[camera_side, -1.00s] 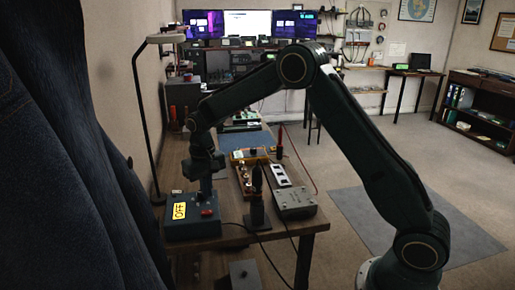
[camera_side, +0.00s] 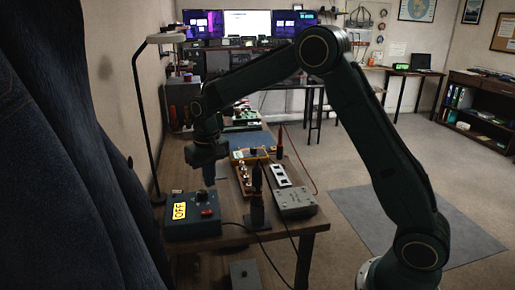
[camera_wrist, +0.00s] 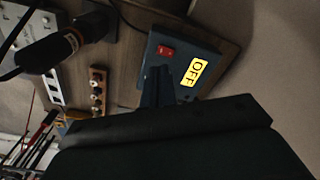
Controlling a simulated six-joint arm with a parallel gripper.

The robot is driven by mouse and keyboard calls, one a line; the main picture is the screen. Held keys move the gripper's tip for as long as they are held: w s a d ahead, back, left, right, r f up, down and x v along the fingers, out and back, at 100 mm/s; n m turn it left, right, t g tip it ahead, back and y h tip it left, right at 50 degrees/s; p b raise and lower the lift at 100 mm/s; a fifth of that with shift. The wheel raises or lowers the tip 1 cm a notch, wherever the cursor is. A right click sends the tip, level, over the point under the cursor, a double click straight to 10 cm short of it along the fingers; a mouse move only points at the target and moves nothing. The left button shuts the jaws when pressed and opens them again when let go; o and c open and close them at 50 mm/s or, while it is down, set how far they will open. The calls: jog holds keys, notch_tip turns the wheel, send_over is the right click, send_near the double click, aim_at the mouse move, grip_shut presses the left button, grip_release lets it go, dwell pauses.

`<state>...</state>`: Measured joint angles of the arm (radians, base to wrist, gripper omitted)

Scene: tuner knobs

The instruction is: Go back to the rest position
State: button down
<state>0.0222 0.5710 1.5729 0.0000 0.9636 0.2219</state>
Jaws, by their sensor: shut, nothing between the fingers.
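My gripper (camera_side: 208,174) hangs pointing down above the wooden bench, behind the blue box in the side view and clear of it. It is shut and empty. In the wrist view the shut fingers (camera_wrist: 158,88) show dark against the box. The blue box (camera_side: 193,228) has a yellow OFF label (camera_side: 179,211) and a red switch (camera_side: 207,212). A knob on the box is partly hidden.
A yellow meter (camera_side: 250,153) is farther back. A lamp post (camera_side: 145,125) rises on the left.

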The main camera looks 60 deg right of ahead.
jog(key=s+r+n+t, duration=0.1)
jog(key=s+r+t, duration=0.2)
jog(key=s+r, duration=1.15)
jog(key=s+a+n+t, duration=0.1)
jog(key=s+t, duration=0.1)
jog(key=s, duration=1.6)
jog(key=shift+s+f+n, duration=0.25)
jog(key=shift+f+n, duration=0.15)
jog(key=shift+w, duration=0.1)
